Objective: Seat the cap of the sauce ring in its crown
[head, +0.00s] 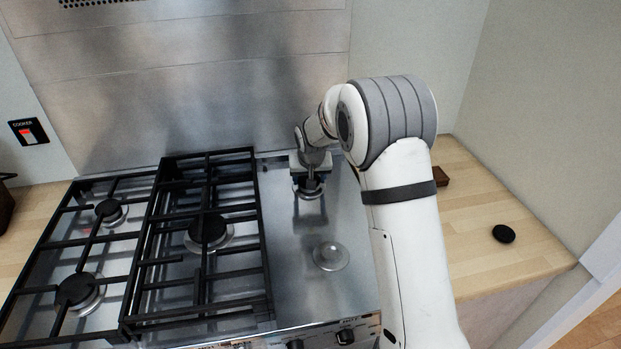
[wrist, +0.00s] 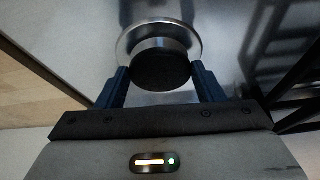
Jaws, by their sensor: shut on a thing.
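My gripper (head: 309,186) is low over the back right of the hob, its fingers closed on the sides of a round black cap. In the wrist view, the black cap (wrist: 160,70) is between the fingertips. A silver burner crown with a wide round rim (wrist: 128,42) shows behind and around it. I cannot tell whether the cap rests in this crown or is slightly above it, nor whether it is level. A second silver crown (head: 331,256), with no black cap on it, is nearer the front. The frames do not label which burner is the sauce ring.
Black grates (head: 205,240) cover the burners to the left. A loose black cap (head: 503,233) lies on the wooden worktop (head: 485,265) at right, with a small brown block (head: 440,176) behind. The steel back panel (head: 200,80) rises close behind my gripper.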

